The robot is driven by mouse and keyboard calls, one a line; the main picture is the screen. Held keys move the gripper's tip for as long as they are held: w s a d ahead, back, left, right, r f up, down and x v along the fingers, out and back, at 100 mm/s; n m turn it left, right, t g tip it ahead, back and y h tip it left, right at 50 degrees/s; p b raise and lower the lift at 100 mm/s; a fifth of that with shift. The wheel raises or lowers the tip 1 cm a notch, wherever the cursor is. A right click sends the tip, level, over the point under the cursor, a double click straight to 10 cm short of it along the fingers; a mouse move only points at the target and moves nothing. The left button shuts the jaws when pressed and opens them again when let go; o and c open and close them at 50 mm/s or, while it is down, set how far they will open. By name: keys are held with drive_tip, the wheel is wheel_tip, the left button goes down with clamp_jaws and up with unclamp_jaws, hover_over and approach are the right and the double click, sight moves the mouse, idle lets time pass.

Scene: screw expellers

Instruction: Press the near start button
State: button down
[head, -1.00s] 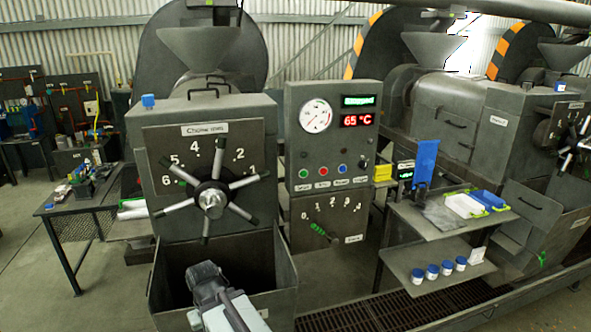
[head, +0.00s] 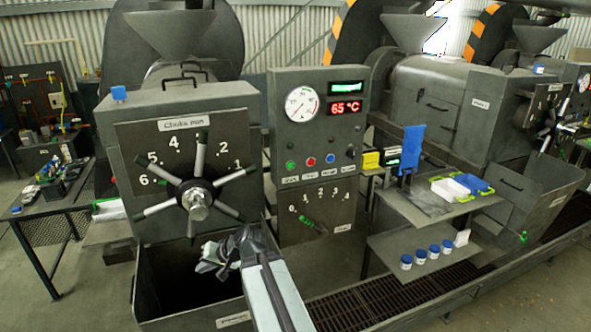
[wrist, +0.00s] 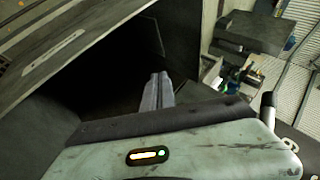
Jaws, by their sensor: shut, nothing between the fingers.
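The near machine's control panel (head: 318,120) stands right of its large spoked handwheel (head: 197,195). A row of green (head: 290,164), red (head: 311,162) and blue (head: 330,159) buttons sits on it, above small labels too small to read surely; the green one looks like the start button. The display (head: 347,87) above seems to read "Stopped". My gripper (wrist: 158,78) is shut and empty in the wrist view, over a dark open bin. In the head view it is low, left of and below the panel, not touching the buttons. The wrist view does not show the panel.
The near machine's open bin (head: 148,290) lies under the handwheel. A lower dial plate (head: 342,210) with a green-tipped pointer is below the panel. A side table (head: 400,204) with trays and several blue-lidded jars stands at right. A workbench (head: 55,215) stands at left.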

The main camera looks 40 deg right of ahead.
drive_tip(key=s+d+r+m+t+h, duration=0.2)
drive_tip(key=d+r+m, duration=0.3)
drive_tip(key=d, duration=0.7)
drive_tip(key=s+d+r+m+t+h, duration=0.3)
drive_tip(key=d+r+m+t+h, duration=0.1)
drive_tip(key=d, duration=0.9)
drive_tip(key=s+d+r+m+t+h, duration=0.2)
drive_tip(key=d+r+m+h, duration=0.2)
drive_tip(key=d, duration=0.8)
wheel_tip(320, 180, up, 4)
drive_tip(key=m, duration=0.2)
drive_tip(key=shift+s+d+m+t+h, duration=0.25)
drive_tip(key=shift+m+t+h, duration=0.05)
drive_tip(key=shift+t+h, duration=0.1)
drive_tip(key=shift+r, duration=0.1)
